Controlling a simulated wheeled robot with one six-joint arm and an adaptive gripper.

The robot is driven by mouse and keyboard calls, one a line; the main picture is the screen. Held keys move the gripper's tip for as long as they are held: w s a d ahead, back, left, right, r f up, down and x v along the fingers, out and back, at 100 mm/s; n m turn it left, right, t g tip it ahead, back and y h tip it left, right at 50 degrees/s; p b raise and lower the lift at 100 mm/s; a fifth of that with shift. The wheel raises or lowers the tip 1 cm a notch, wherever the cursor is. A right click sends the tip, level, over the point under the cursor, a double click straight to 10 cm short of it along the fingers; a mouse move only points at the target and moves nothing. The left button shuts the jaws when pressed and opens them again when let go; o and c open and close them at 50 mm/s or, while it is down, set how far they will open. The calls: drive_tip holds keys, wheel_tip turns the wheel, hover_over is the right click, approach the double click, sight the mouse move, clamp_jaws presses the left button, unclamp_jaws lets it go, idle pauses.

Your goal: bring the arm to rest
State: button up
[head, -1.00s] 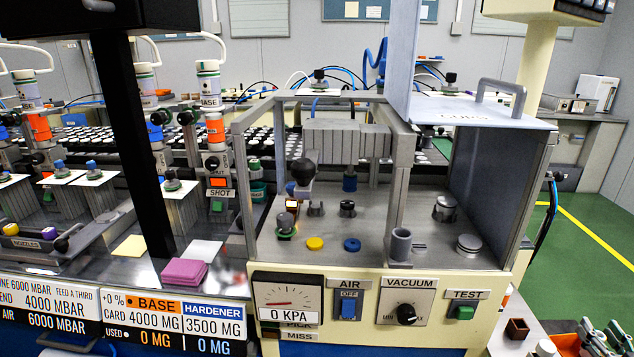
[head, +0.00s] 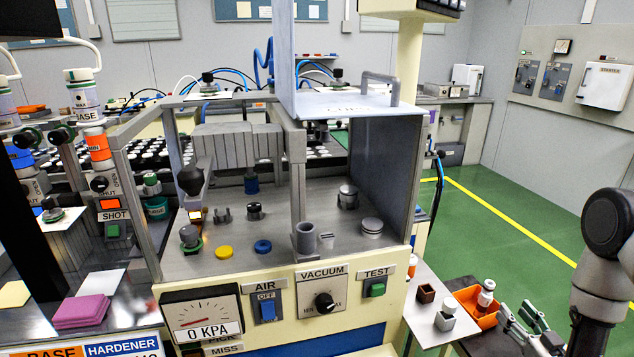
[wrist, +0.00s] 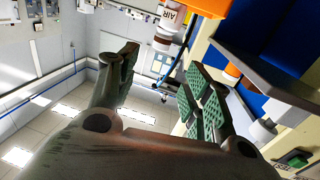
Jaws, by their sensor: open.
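My gripper (wrist: 158,85) shows large in the wrist view. Its dark fingers with green ridged pads stand apart with nothing between them. In the head view the gripper (head: 526,320) shows at the lower right, beside the small side table, partly cut off by the bottom edge. My arm's dark joint and grey link rise at the right edge of the head view. The gripper appears apart from the bench and holds nothing.
The test station (head: 355,282) with dial, switches and raised lid stands in the middle. Green floor (head: 510,225) lies open behind.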

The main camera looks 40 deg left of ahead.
idle(0.3)
drive_tip(key=w+d+r+m+h, duration=0.1)
drive_tip(key=w+d+r+h, duration=0.15)
drive_tip(key=w+r, duration=0.35)
drive_tip(key=w+d+r+h, duration=0.2)
drive_tip(key=w+d+r, duration=0.15)
drive_tip(key=r, duration=0.55)
drive_tip(key=s+d+r+m+g+h, duration=0.1)
drive_tip(key=s+d+r+h, duration=0.15)
drive_tip(key=d+r, duration=0.35)
drive_tip(key=s+d+r+m+g+h, duration=0.2)
drive_tip(key=s+d+r, duration=0.1)
drive_tip(key=d+r, duration=0.4)
drive_tip(key=s+d+r+m+g+h, duration=0.1)
drive_tip(key=s+d+r, duration=0.35)
drive_tip(key=s, duration=0.35)
drive_tip(key=s+d+r+m+g+h, duration=0.2)
drive_tip(key=s+d+r, duration=0.25)
drive_tip(key=s, duration=0.45)
drive_tip(key=s+d+m+g, duration=0.1)
drive_tip(key=s+d+g, duration=0.2)
drive_tip(key=s, duration=1.6)
drive_tip(key=shift+d+r+m, duration=0.3)
drive_tip(key=shift+d+r, duration=0.05)
